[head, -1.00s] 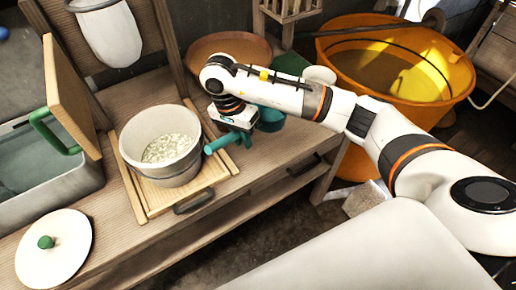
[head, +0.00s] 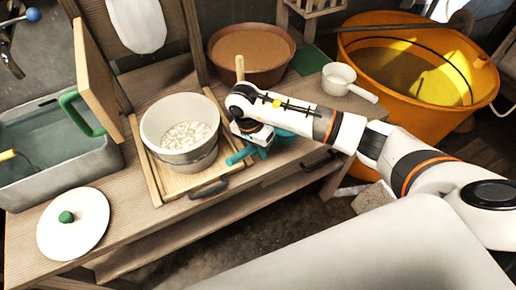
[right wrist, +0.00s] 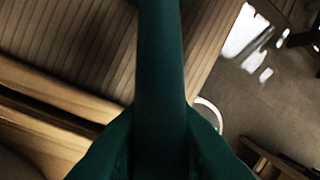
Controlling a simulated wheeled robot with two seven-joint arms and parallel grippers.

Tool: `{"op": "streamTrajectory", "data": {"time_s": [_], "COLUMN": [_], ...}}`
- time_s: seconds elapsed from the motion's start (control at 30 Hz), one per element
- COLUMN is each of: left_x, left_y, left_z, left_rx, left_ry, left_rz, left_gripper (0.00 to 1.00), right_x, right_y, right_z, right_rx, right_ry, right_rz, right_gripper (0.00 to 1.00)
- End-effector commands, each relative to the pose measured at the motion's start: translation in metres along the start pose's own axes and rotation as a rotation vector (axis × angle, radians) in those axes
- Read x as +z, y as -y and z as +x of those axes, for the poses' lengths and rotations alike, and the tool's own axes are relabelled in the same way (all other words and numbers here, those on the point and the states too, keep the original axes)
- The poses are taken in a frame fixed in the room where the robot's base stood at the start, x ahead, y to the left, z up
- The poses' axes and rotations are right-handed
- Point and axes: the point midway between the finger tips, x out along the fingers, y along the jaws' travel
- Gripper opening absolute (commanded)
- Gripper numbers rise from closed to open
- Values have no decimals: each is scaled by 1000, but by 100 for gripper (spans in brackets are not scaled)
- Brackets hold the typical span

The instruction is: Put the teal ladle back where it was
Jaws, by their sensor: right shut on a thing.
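The teal ladle (head: 240,156) is in my right gripper (head: 262,142), just right of the white bucket in the head view. A teal bar sticks out to the lower left, and more teal (head: 285,134) shows to the right behind the gripper. In the right wrist view the dark teal handle (right wrist: 160,70) runs upright between the fingers. The arm hides part of the ladle, and I cannot tell whether it touches the bench. My left gripper is not in view.
A white bucket (head: 156,120) with pale contents stands on a wooden tray (head: 150,175). Behind are a brown bowl (head: 213,45) and a white pot (head: 340,77). A round lid (head: 90,230) lies front left, beside a grey basin (head: 60,163). An orange tub (head: 365,120) stands right.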

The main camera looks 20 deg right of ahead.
Motion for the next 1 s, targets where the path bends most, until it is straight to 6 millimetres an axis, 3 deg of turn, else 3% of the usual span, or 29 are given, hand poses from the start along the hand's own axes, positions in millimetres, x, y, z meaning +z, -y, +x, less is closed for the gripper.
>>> {"op": "streamTrajectory", "data": {"time_s": [0.03,0.07,0.17,0.57,0.67,1.0], "left_x": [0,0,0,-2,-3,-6], "left_y": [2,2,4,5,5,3], "left_z": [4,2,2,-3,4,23], "left_rx": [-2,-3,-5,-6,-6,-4], "left_ry": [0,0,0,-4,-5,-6], "left_rz": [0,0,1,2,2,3], "left_gripper": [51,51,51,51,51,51], "right_x": [0,0,0,0,1,1], "right_y": [-1,0,0,0,-1,-1], "right_z": [3,1,1,-5,-18,-90], "right_rx": [1,1,0,1,5,5], "right_ry": [1,0,0,0,2,3], "right_rz": [0,0,0,0,0,1], "right_gripper": [0,24,41,41,41,41]}}
